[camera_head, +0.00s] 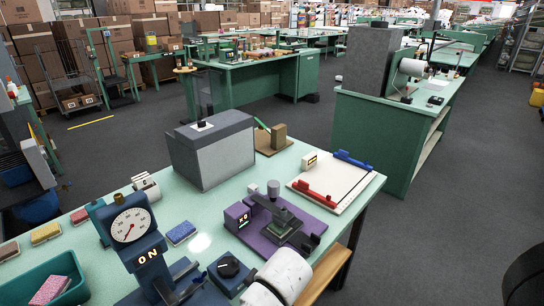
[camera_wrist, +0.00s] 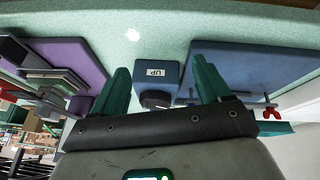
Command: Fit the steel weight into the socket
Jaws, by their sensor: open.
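A grey metal cylinder (camera_head: 273,188), which looks like the steel weight, stands upright at the back of a purple fixture (camera_head: 304,215) on the green bench. The fixture also carries a dark plate assembly (camera_head: 280,222) and a purple display block (camera_head: 238,216). I cannot make out a socket clearly. In the wrist view the purple fixture (camera_wrist: 75,55) shows at left, partly cut off. My gripper (camera_wrist: 160,75) is open, its two teal fingers wide apart with nothing between them. Beyond the gap is a blue box (camera_wrist: 157,72) marked UP with a black knob.
The blue knob box (camera_head: 228,272) sits in front of the purple fixture. A dial gauge stand (camera_head: 131,225) is at left, a grey box (camera_head: 210,148) behind, and a white board (camera_head: 335,184) with red and blue bars at right. Sponges and a green tray (camera_head: 20,290) lie at far left.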

